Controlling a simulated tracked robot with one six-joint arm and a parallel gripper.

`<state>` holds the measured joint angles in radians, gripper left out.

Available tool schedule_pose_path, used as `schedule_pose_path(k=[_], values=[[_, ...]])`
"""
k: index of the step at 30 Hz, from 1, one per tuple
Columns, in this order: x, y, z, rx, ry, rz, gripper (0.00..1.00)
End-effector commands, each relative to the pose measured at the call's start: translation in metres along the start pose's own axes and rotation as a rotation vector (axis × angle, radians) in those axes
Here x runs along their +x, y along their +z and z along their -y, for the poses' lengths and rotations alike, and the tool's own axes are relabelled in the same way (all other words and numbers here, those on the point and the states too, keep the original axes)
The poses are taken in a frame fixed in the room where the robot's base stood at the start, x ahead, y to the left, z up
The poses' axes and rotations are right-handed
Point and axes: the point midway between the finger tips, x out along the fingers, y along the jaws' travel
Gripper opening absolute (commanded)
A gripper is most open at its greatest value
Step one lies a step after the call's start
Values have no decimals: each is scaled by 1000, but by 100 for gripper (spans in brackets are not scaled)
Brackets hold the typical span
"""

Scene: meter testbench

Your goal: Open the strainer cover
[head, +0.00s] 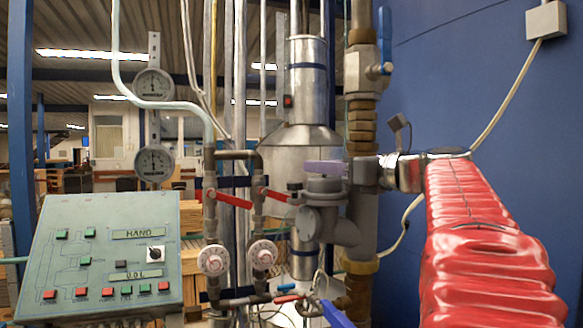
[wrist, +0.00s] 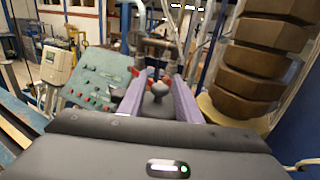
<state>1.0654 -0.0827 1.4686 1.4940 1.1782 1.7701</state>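The strainer is a grey fitting (head: 325,222) in the middle of the head view, branching off the vertical pipe. Gaps show on both sides of the knob. Whether the fingers reach down around it cannot be told.
A vertical pipe with brass fittings (head: 361,125) stands close beside my gripper. Red-handled valves (head: 234,199) and white dials (head: 213,260) are left of the strainer. A green control panel (head: 100,255) stands at lower left. A blue tank wall (head: 480,90) fills the right.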

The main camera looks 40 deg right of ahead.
Motion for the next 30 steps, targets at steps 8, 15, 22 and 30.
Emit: schedule_pose_path(k=[8, 15, 22, 30], values=[[0, 0, 0, 0, 0, 0, 11], [0, 0, 0, 0, 0, 0, 0], [0, 0, 0, 0, 0, 0, 0], [7, 2, -6, 8, 18, -24, 0]])
